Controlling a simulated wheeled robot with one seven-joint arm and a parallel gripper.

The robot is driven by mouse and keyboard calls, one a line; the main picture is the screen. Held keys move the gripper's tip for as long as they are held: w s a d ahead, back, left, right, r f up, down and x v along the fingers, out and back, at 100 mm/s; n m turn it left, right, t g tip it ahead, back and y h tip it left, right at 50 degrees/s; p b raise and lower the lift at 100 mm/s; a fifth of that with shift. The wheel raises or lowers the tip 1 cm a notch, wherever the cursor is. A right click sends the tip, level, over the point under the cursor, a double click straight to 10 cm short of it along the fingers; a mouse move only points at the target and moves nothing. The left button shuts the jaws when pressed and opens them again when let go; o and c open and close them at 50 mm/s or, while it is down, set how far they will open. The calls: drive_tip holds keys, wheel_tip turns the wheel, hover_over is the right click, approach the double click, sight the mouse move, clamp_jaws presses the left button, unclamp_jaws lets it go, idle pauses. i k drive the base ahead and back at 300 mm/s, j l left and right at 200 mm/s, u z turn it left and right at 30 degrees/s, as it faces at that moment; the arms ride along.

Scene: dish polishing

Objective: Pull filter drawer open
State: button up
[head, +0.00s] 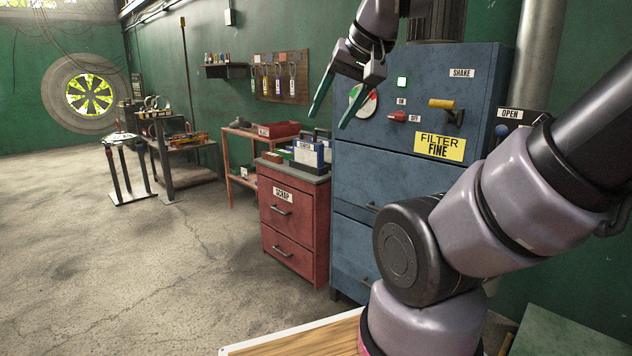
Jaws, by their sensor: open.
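The blue cabinet (420,65) stands against the green wall right of centre. A yellow sign (440,147) reading FILTER FINE is on its front. Below the sign is a blue drawer front (365,180) with a dark handle (373,207); it looks flush with the cabinet. A lower blue front with another handle (365,281) is under it. My arm hides the right part of both. My gripper (329,121) is open and empty, its green-tipped fingers pointing down. In the picture it is above and left of the upper handle, apart from it.
A red drawer unit (294,235) labelled SCRAP stands just left of the cabinet, with boxes on top. The cabinet's front carries a yellow-handled lever (441,104) and a red switch (398,117). A wooden board (290,340) is at the bottom.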

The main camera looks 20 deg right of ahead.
sight(371, 179)
drive_tip(key=z, duration=1.25)
